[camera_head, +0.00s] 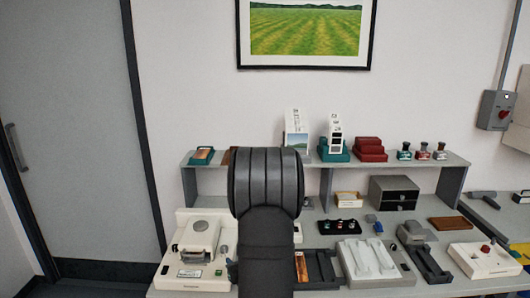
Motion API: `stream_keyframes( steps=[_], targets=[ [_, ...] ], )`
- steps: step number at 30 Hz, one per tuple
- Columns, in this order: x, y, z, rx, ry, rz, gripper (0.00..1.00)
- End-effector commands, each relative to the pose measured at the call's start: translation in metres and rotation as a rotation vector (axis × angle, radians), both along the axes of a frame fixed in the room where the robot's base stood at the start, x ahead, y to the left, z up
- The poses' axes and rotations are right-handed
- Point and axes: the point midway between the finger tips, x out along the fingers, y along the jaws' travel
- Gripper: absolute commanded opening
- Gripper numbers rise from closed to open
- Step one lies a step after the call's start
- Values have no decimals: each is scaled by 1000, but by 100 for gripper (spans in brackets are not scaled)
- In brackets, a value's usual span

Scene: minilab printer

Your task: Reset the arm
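My arm (265,200) stands upright in the lower middle of the head view, in front of the bench. Its dark, ribbed rounded link hides part of the bench and shelf behind it. My gripper is not visible, so its state and anything in it are hidden.
A cream machine (190,252) stands on the grey bench left of my arm. Right of it are a tray with white parts (372,262), a dark drawer box (394,193) and a white box with a red knob (484,261). A shelf (455,159) with boxes and bottles runs behind.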

Motion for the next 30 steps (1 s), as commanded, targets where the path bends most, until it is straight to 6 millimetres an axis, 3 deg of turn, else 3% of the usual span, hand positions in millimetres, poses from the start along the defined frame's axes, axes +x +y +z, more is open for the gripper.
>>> stream_keyframes(
  steps=[15, 21, 30],
  targets=[
    [76, 42, -37, -2, 0, 2, 36],
    [90, 50, -43, 0, 0, 1, 36],
    [93, 51, -44, -1, 0, 0, 36]
  ],
)
